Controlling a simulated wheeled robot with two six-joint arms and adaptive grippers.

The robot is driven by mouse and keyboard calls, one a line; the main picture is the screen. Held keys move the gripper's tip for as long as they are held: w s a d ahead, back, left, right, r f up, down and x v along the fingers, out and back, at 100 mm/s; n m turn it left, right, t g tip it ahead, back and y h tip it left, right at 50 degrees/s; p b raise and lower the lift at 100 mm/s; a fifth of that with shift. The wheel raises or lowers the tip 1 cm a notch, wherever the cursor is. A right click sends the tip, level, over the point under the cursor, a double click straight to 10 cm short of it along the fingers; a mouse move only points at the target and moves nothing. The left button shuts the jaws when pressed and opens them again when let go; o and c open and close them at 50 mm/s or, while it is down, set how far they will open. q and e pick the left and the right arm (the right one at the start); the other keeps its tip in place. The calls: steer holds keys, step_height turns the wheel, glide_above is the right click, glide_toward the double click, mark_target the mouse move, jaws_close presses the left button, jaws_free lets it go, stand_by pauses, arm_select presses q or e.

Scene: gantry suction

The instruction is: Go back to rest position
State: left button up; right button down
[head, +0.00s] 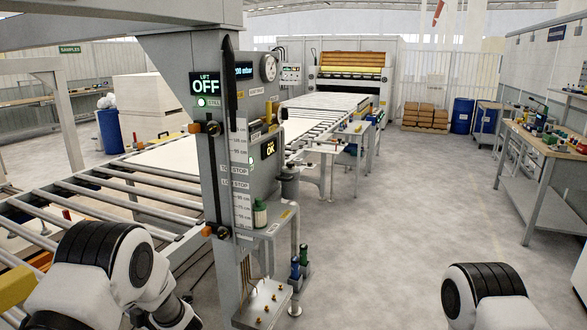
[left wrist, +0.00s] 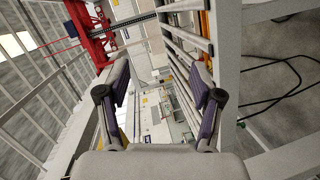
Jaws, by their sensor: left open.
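My left gripper (left wrist: 158,95) is open and empty in the left wrist view, its two dark fingers spread apart. Behind it, some distance off, are rollers and frame bars. In the head view my left arm shows at the lower left, but its gripper is out of sight. My right arm shows at the lower right edge, and its gripper is not in view. The gantry post (head: 192,75) stands close in front of me, with a panel reading LIFT OFF (head: 207,86), a gauge (head: 269,67) and orange-handled levers.
A roller conveyor (head: 85,208) runs from the left toward a far machine (head: 350,75). A workbench (head: 545,150) stands at the right. Open floor (head: 420,210) lies between conveyor and bench. Black cables (left wrist: 290,75) show in the wrist view.

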arm_select(q)
steer(key=s+d+f+m+g+h, duration=0.1)
steer(key=s+d+f+m+h, duration=0.25)
steer(key=s+f+m, duration=0.55)
steer(key=s+d+f+m+g+h, duration=0.2)
steer(key=s+f+m+h, duration=0.25)
steer(key=s+f, duration=0.9)
steer(key=s+d+m+g+h, duration=0.2)
steer(key=s+m, duration=0.4)
steer(key=s, duration=0.3)
steer(key=s+d+m+g+h, duration=0.3)
steer(key=s+d+m, duration=0.3)
steer(key=s, duration=0.4)
steer(key=shift+d+f+g+b, duration=0.4)
steer(key=shift+d+f, duration=0.05)
steer(key=shift+d, duration=0.15)
steer(key=shift+s+m, duration=0.1)
steer(key=shift+m, duration=0.15)
